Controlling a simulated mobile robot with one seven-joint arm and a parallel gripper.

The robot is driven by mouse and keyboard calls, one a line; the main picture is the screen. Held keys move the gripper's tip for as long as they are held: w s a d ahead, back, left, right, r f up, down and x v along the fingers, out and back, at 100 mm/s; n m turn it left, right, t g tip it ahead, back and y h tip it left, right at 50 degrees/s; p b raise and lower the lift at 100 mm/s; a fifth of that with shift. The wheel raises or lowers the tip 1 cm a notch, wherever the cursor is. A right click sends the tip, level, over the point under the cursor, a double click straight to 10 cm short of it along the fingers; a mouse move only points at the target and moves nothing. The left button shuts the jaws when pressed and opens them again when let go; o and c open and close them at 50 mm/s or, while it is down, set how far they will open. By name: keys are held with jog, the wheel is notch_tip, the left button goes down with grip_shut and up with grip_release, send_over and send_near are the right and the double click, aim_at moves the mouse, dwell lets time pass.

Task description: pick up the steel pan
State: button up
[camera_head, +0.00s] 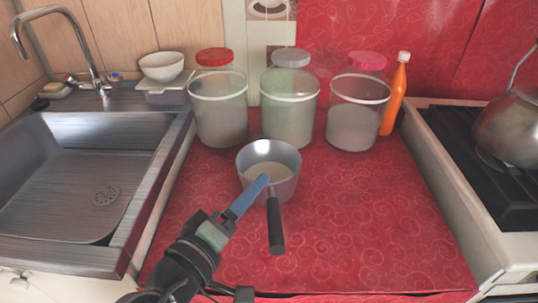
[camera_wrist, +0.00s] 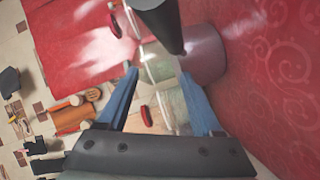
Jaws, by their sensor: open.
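The steel pan (camera_head: 285,187) stands upright on the red oilcloth counter, its dark handle (camera_head: 276,232) pointing to the front edge. My gripper (camera_head: 263,180) comes from the lower left. Its blue fingers overlap the pan's near wall in the head view, just left of the handle. In the wrist view the gripper (camera_wrist: 160,72) is open, with its fingers spread and nothing held between them. There the steel pan (camera_wrist: 208,55) is at the right fingertip, and its handle (camera_wrist: 160,18) is at the top, close to the camera. I cannot tell whether a finger touches the pan.
Several things stand behind the pan: three lidded jars (camera_head: 218,115) and an orange bottle (camera_head: 396,95). A sink (camera_head: 75,180) is at the left. A stove (camera_head: 455,150) with a kettle (camera_head: 510,130) is at the right. The oilcloth right of the pan (camera_head: 370,220) is clear.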

jog(key=s+n+h+p, duration=0.1)
jog(key=s, duration=0.2)
jog(key=s+a+f+n+h+p, duration=0.1)
jog(key=s+n+p, duration=0.1)
jog(key=s, duration=0.1)
jog(key=s+f+n+h+p, duration=0.1)
jog(key=s+n, duration=0.1)
jog(key=s, duration=0.1)
jog(key=shift+a+f+g+p, duration=0.15)
jog(key=shift+a+g+p, duration=0.1)
jog(key=shift+g+p, duration=0.1)
jog(key=shift+h, duration=0.3)
jog(key=x, duration=0.6)
jog(key=shift+w+d, duration=0.2)
jog(key=shift+w, duration=0.05)
jog(key=shift+f+x, duration=0.2)
jog(key=shift+x, duration=2.9)
jog(key=shift+a, duration=0.2)
jog(key=shift+c, duration=0.2)
grip_shut()
jog(key=shift+w+r, duration=0.1)
jog(key=shift+r, duration=0.15)
